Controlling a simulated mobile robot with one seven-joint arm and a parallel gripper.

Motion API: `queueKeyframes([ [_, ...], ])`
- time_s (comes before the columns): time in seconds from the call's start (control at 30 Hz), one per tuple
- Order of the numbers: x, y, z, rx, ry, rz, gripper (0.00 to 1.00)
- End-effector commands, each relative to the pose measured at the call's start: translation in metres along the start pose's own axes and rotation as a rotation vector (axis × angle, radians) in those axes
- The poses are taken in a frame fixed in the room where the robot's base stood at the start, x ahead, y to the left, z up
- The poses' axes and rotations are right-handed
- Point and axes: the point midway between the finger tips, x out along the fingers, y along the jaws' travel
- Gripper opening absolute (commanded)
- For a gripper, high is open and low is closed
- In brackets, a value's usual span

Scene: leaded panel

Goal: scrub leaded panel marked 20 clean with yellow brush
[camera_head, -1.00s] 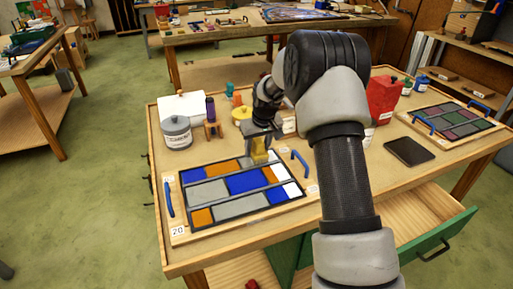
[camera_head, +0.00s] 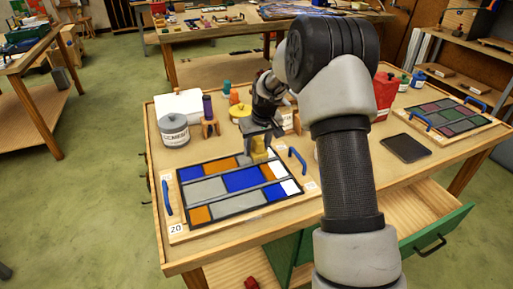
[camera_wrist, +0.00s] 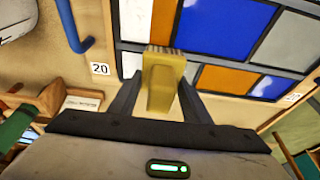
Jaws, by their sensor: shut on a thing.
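The leaded panel marked 20 (camera_head: 207,189) lies flat on the wooden workbench, with blue, orange, grey and white panes between dark lines and a blue handle at each end. Its number label (camera_head: 176,229) is at the near left corner; a 20 label also shows in the wrist view (camera_wrist: 100,69). My gripper (camera_head: 259,146) is shut on the yellow brush (camera_wrist: 160,85) near the panel's far edge. In the wrist view the brush's bristles point toward the panel's edge panes. I cannot tell whether the bristles touch the glass.
A grey labelled tin (camera_head: 174,131) and a purple bottle on a wooden stand are left of my gripper. Right of my arm are a red can (camera_head: 386,95), a dark flat slab (camera_head: 405,148) and a second panel (camera_head: 446,119). An open green drawer (camera_head: 437,235) juts out at the front.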

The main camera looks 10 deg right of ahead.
Motion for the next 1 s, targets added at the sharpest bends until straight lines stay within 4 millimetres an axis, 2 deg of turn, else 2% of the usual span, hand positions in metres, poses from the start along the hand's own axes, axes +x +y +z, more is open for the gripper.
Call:
queueKeyframes([
  [0.03,-0.008,0.0,-0.003,0.0,0.002,0.0,0.26],
  [0.5,-0.044,0.0,-0.014,0.0,0.003,0.0,0.26],
  [0.87,-0.047,0.0,-0.015,0.0,0.001,0.0,0.26],
  [1.0,-0.052,-0.001,-0.009,-0.005,0.001,-0.003,0.26],
])
